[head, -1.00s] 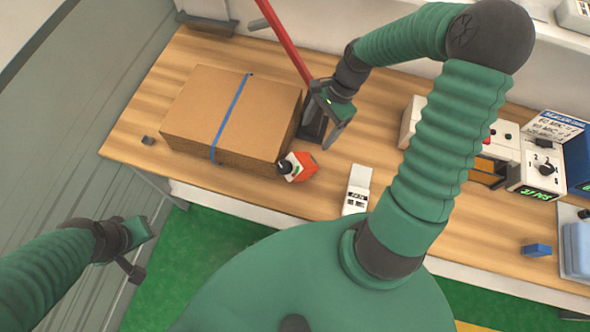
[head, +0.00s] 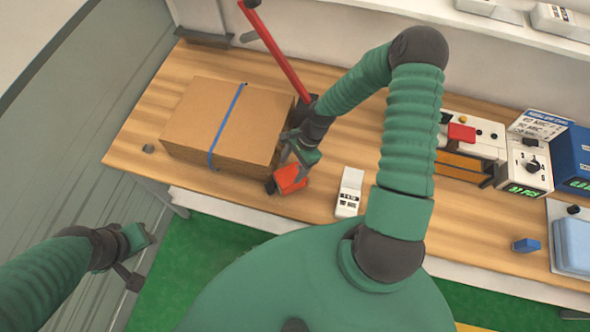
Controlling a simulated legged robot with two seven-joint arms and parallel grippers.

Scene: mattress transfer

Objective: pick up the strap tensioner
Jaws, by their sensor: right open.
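An orange-red tool with a dark end, which I take to be the strap tensioner (head: 289,181), lies on the wooden table at the front right corner of the cardboard box. In the head view my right gripper (head: 296,163) is open, pointing down just above and behind the tool. Its fingers overlap the tool's far edge in the picture; I cannot tell whether they touch it. My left gripper (head: 140,258) is off the table at the lower left, with its fingers apart and nothing in it.
The cardboard box (head: 190,124) with a blue strap sits left of the tool. A red bar (head: 268,45) slants up behind my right gripper. A white device (head: 349,190) stands to the right. Bare table (head: 480,222) lies further right, before several devices.

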